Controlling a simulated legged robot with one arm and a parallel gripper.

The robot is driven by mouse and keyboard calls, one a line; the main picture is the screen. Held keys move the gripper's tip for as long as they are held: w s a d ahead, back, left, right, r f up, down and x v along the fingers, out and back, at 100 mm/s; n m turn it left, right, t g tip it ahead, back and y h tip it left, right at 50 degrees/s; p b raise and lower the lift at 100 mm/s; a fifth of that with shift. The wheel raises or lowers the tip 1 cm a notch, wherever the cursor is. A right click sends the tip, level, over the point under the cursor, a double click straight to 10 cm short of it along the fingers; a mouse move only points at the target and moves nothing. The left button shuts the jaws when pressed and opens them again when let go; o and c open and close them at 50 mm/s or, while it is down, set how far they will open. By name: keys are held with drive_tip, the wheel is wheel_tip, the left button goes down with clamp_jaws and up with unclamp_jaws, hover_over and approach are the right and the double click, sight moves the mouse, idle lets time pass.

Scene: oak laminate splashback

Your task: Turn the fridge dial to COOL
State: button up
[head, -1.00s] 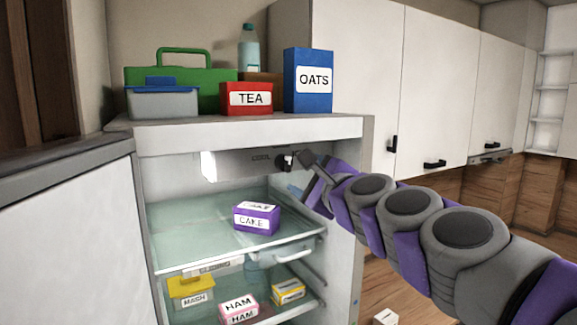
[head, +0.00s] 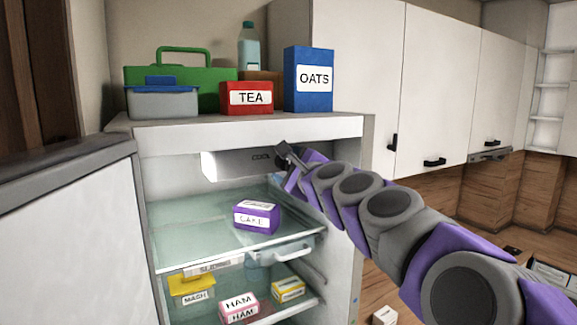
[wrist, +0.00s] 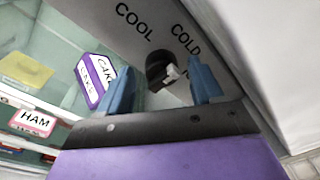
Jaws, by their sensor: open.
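The fridge dial (wrist: 160,72) is a dark round knob with a pale pointer, on the grey panel at the top of the open fridge. In the wrist view, the words COOL (wrist: 133,20) and COLD (wrist: 186,40) are printed around it, with a third label mostly hidden. The pale pointer faces right and down, away from COOL. My gripper (wrist: 160,88) is open, its two blue fingers on either side of the dial's near side; I cannot tell whether they touch it. In the head view my gripper (head: 284,158) covers the dial.
Below, a purple CAKE box (head: 256,217) sits on the upper glass shelf (head: 190,235). HAM (head: 238,307) and MASH (head: 191,288) packages lie lower. A TEA box (head: 246,97) and an OATS box (head: 308,80) stand on top. The fridge's right side wall is close to my arm.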

drive_tip(key=c, duration=1)
drive_tip(key=shift+f, duration=0.1)
drive_tip(key=shift+c, duration=0.2)
drive_tip(key=shift+n+b, duration=0.35)
drive_tip(key=shift+n, duration=0.05)
drive_tip(key=n+b, duration=0.2)
drive_tip(key=shift+f+n+b, duration=0.3)
drive_tip(key=shift+f+b, duration=0.05)
drive_tip(key=shift+b, duration=0.05)
drive_tip(key=n+b, duration=0.5)
drive_tip(key=shift+w+f+n+y+b, duration=0.1)
drive_tip(key=shift+f+n+y+b, duration=0.15)
drive_tip(key=shift+n+y+b, duration=0.15)
drive_tip(key=n+b, duration=0.4)
drive_tip(key=b, duration=0.1)
drive_tip(key=shift+n, duration=0.4)
drive_tip(key=shift+r, duration=0.1)
drive_tip(key=shift+r+n, duration=0.2)
drive_tip(key=shift+n, duration=0.3)
